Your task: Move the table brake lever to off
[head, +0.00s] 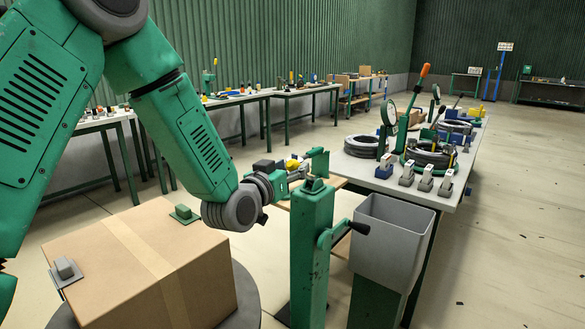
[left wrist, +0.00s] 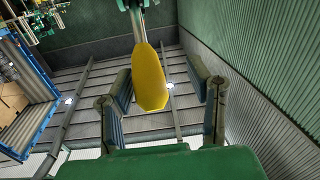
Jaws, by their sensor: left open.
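My left gripper (head: 285,181) is at the middle of the head view, left of a green post, partly hidden by its own arm. In the left wrist view, its two grey-green fingers (left wrist: 163,92) stand apart, open. In the head view, a small yellow piece (head: 292,165) shows by the gripper. An upright orange-handled lever (head: 425,70) stands on the long table (head: 425,199). No marking shows which is the brake lever. My right gripper is not seen.
A cardboard box (head: 150,265) stands front left. A green post (head: 312,245) with a black-knobbed crank (head: 340,235) and a grey bin (head: 390,240) stand in front of the table. Hose coils (head: 430,155) lie on the table.

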